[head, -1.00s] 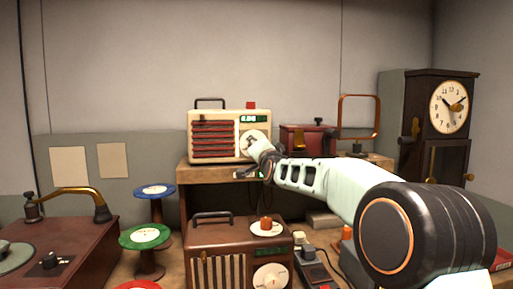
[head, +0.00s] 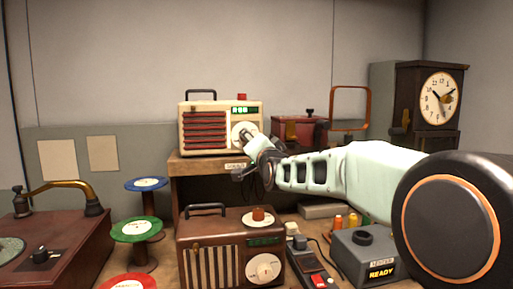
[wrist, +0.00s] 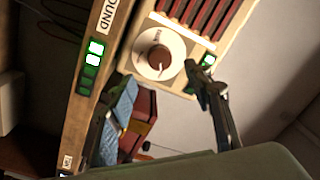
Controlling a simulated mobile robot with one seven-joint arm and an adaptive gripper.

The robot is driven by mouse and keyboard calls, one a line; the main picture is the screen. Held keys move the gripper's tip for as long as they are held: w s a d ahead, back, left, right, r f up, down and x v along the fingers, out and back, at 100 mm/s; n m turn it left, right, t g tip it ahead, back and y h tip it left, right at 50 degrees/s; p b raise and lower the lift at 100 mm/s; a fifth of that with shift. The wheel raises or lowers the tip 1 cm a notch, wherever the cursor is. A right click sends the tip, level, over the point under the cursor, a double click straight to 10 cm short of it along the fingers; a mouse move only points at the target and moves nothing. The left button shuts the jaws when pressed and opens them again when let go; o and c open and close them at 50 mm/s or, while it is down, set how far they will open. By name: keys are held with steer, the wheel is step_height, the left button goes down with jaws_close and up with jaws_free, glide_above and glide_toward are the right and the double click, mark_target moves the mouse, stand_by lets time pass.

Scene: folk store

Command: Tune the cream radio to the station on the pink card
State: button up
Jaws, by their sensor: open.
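The cream radio (head: 181,128) stands upright on a wooden shelf, with a red grille, a green lit display (head: 244,110) too small to read surely, and a red button on top. Its round white dial (head: 238,130) is partly covered by my gripper (head: 250,137). In the wrist view the dial (wrist: 141,47) has a dark reddish-brown centre knob (wrist: 159,58). My gripper (wrist: 165,112) is open there, its fingers apart below the dial in the picture and holding nothing; contact with the knob cannot be told. I cannot make out a pink card; two wall cards look beige.
A brown radio (head: 215,245) stands below in front of the shelf (head: 185,166). A grey box (head: 365,250) reading READY is at lower right. A red case (head: 292,132) is right of the cream radio. Green lamps (wrist: 93,60) line the shelf edge.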

steer(key=v, duration=0.4)
steer(key=shift+s+d, duration=0.1)
steer(key=shift+s, duration=0.3)
steer(key=shift+f, duration=0.1)
